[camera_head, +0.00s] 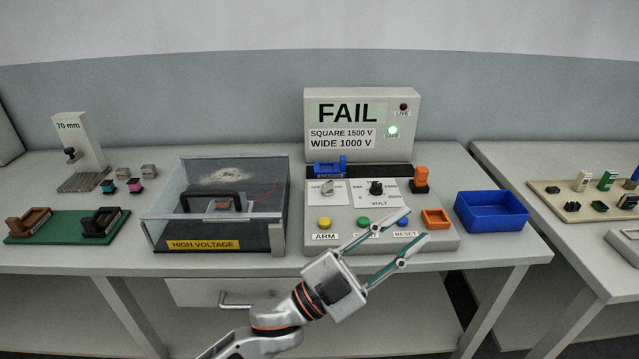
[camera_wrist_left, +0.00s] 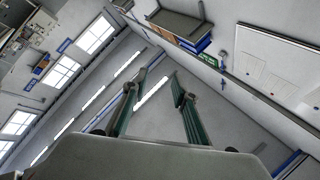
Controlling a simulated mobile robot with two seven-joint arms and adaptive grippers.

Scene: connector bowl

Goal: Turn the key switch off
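The key switch (camera_head: 327,187) is a small silver knob on a white label at the upper left of the tester's sloped panel (camera_head: 345,220); its exact angle is too small to read. The tester's display (camera_head: 341,113) reads FAIL, with a green SAFE lamp (camera_head: 392,131) lit and a dark red LIVE lamp above it. My left gripper (camera_head: 400,236) is open and empty, in front of the panel's lower right and apart from the key switch. Its spread fingers partly cover the button row. In the left wrist view the open fingers (camera_wrist_left: 158,80) hold nothing. My right gripper is not in view.
A blue block (camera_head: 330,168) sits just behind the key switch. The VOLT dial (camera_head: 376,187) and an orange piece (camera_head: 421,180) stand to its right. A clear-lidded HIGH VOLTAGE box (camera_head: 203,244) is left of the tester, and a blue bin (camera_head: 491,211) is right.

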